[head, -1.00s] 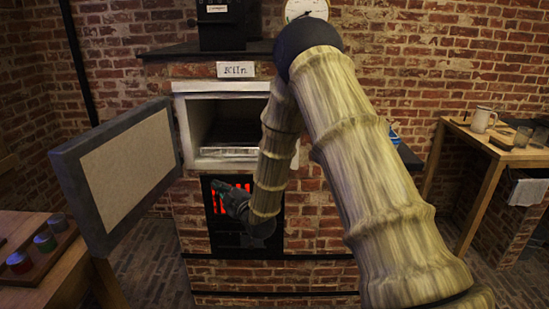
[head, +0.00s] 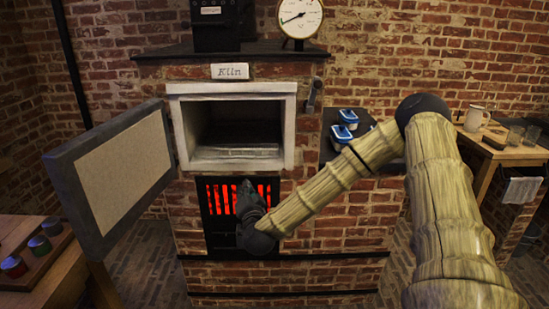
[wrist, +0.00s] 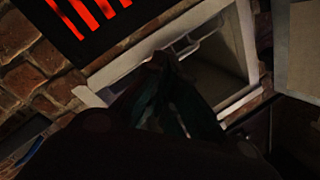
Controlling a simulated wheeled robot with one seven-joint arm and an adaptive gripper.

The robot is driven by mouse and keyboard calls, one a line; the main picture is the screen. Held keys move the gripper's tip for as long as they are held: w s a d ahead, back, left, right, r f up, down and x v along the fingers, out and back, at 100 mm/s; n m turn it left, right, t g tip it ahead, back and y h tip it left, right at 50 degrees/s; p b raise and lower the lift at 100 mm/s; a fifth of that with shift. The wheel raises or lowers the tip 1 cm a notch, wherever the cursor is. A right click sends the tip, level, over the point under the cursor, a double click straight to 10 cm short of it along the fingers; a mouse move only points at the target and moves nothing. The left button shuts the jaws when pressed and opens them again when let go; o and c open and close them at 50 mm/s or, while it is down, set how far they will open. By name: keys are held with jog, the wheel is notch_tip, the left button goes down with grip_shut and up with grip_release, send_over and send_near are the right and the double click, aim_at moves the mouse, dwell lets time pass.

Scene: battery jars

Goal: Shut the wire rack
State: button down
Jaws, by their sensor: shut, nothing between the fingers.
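The wire rack (head: 236,152) lies low in the open chamber of the kiln (head: 292,130), with its pale front edge near the mouth. I cannot tell exactly how far it stands out. In the wrist view the rack (wrist: 188,40) shows as pale bars inside the white frame, just beyond the fingertips. My gripper (head: 246,190) is shut and empty. In the head view it is in front of the glowing grate, just below the rack and the lower lip of the opening. In the wrist view the dark fingers (wrist: 165,68) overlap the opening; contact cannot be told.
The kiln door (head: 122,175) stands wide open to the left. A red-glowing grate (head: 222,200) is below the opening. Blue-lidded containers (head: 343,128) sit on a dark ledge at right. A wooden table with jars (head: 38,245) is at lower left.

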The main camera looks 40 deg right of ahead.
aim_at(274, 153)
jog(key=s+d+r+m+g+h, duration=0.2)
jog(key=s+d+r+m+h, duration=0.25)
jog(key=d+m, duration=0.6)
jog(key=shift+m+y, duration=0.35)
jog(key=shift+m, duration=0.2)
jog(key=x, duration=0.4)
jog(key=p+x, duration=0.1)
jog(key=x, duration=0.3)
jog(key=a+p+x, duration=0.1)
jog(key=x, duration=0.4)
jog(key=shift+w+f, duration=0.3)
jog(key=shift+d, duration=0.1)
jog(key=shift+b+x, duration=0.6)
jog(key=shift+x, duration=0.75)
